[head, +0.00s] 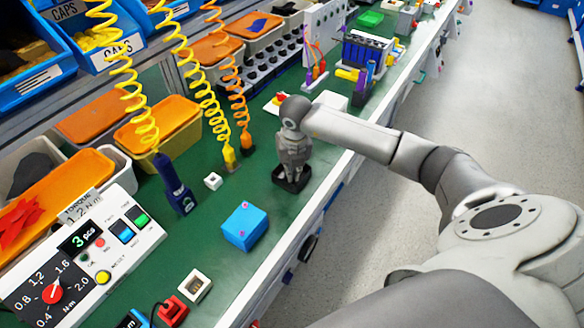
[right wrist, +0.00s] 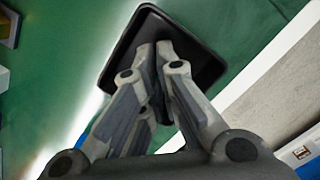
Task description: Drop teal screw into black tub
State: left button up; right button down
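The black tub (head: 291,184) is a small dark square tray on the green bench top, near the bench's front edge. It also shows in the right wrist view (right wrist: 210,68). My right gripper (head: 292,172) points down over the tub, its fingertips at or inside the tub's opening. In the right wrist view the two fingertips (right wrist: 155,48) are close together, over the tub's inside. No teal screw shows in either view; anything between or behind the fingertips is hidden. My left gripper is out of view.
A blue block (head: 245,226) with pink spots stands left of and nearer than the tub. A small white cube (head: 213,181) and hanging drivers on coiled cords, one blue (head: 175,190), are further left. A torque controller (head: 80,255) fills the lower left. Bare green surface surrounds the tub.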

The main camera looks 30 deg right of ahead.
jog(key=shift+f, duration=0.15)
jog(key=c, duration=1.9)
grip_release()
jog(key=shift+r, duration=0.35)
jog(key=r, duration=0.4)
jog(key=s+r+b, duration=0.1)
jog(key=r, duration=0.6)
jog(key=shift+s+a+r+b, duration=0.25)
jog(key=shift+s+r+b, duration=0.05)
jog(key=shift+b, duration=0.05)
